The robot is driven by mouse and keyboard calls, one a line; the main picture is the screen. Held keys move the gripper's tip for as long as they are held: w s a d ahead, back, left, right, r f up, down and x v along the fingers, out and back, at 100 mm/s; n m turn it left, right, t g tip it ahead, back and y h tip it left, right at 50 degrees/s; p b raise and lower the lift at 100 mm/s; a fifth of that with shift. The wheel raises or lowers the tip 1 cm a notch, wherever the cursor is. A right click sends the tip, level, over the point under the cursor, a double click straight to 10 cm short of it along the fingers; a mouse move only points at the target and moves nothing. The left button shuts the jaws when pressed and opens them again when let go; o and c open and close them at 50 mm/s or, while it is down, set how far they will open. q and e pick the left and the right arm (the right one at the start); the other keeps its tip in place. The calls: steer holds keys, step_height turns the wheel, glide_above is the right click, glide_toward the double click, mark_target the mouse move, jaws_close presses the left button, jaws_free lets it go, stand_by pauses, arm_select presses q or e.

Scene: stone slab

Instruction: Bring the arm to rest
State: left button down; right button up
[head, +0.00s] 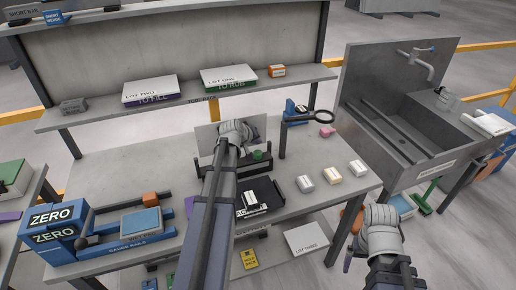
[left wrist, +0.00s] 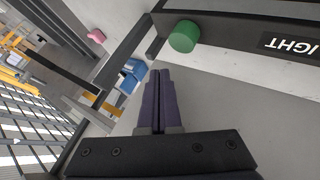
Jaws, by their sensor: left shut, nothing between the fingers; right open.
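My left arm reaches up the middle of the head view over the stone slab (head: 115,170). My left gripper (head: 258,128) is at the back of the slab, in front of a pale upright panel and above a dark frame with a green cylinder (head: 258,155). In the left wrist view the left gripper (left wrist: 158,72) has its two dark fingers together with nothing between them. The green cylinder (left wrist: 184,36) is beyond the fingertips, to the right and apart from them. My right gripper (head: 349,255) is low at the right, beyond the slab's edge; it is open, its fingers partly hidden.
A shelf (head: 190,106) with white-topped boxes spans the slab's back. Several small blocks (head: 331,173) lie at the slab's right. A grey sink (head: 405,140) stands further right. A blue gauge-rail fixture (head: 85,243) is front left.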

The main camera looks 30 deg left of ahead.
stand_by(0.4)
arm_select(q)
steer(key=s+d+f+m+g+h, duration=0.1)
steer(key=s+d+f+m+g, duration=0.15)
steer(key=d, duration=0.65)
steer(key=s+d+f+m+g, duration=0.15)
steer(key=s+d, duration=0.25)
steer(key=d, duration=0.4)
steer(key=s+d+f+m+g+h, duration=0.1)
steer(key=s+d+m, duration=0.25)
steer(key=d, duration=0.55)
steer(key=s+d+m+g+y, duration=0.1)
steer(key=s+d+m+g, duration=0.1)
steer(key=s+d, duration=0.3)
steer(key=s+d+f+m+g+y, duration=0.1)
steer(key=s+d+m+g+y, duration=0.1)
steer(key=s+d, duration=0.4)
steer(key=s+m, duration=0.1)
steer(key=s, duration=0.4)
steer(key=shift+s+f+g, duration=0.2)
steer(key=shift+s+g, duration=0.05)
steer(key=shift+g, duration=0.05)
steer(key=shift+m, duration=0.25)
